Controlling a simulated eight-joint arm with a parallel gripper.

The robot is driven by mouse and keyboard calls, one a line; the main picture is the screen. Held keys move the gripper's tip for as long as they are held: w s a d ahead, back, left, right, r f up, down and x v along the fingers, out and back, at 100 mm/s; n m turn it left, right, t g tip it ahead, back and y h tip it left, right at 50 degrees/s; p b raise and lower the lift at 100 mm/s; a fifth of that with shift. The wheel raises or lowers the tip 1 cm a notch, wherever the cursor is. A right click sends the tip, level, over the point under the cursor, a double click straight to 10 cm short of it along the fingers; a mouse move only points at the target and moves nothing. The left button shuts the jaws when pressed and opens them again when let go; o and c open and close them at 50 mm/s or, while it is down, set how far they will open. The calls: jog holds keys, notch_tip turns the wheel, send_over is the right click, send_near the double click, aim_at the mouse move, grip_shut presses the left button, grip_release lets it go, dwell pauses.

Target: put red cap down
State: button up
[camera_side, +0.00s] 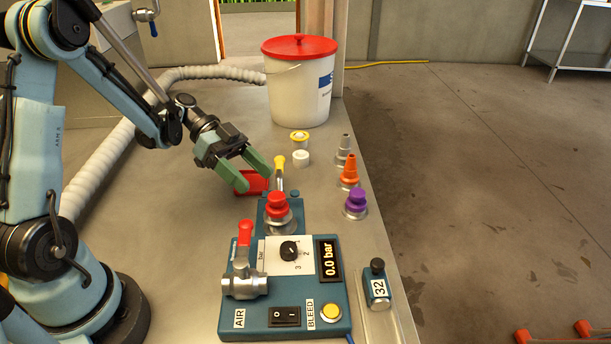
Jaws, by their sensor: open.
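A red cap (276,202) sits upright on a silver metal fitting (279,222) at the back of the blue control unit (232,318). My gripper (256,179) has two green fingers, spread apart, and is behind and slightly left of the red cap. It does not touch that cap. A red flat piece (252,184) shows between and behind the fingertips. It is partly hidden by the near finger, and I cannot tell whether the fingers touch it.
A yellow-topped metal part (280,165) stands just right of my fingers. Orange (348,172), purple (356,201) and grey (345,148) fittings line the right edge. A red-lidded bucket (298,92) stands behind. A red-handled valve (245,245) rises in front. Bench left of the unit is clear.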

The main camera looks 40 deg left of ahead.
jog(key=s+d+r+n+t+y, duration=0.2)
jog(key=s+r+n+t+y, duration=0.1)
jog(key=n+y, duration=0.8)
notch_tip(320, 180, up, 2)
jog(key=shift+s+d+r+n+t, duration=0.15)
jog(key=shift+s+n+t, duration=0.3)
jog(key=shift+s, duration=0.45)
jog(key=shift+o, duration=0.4)
jog(key=shift+s+a+r+n+t+y, duration=0.1)
jog(key=shift+s+r+n+t+y, duration=0.1)
jog(key=shift+n+t+y, duration=0.25)
jog(key=shift+s+a+r+n+t+y, duration=0.1)
jog(key=shift+r+n+t+y, duration=0.1)
jog(key=shift+n+t+y, duration=0.15)
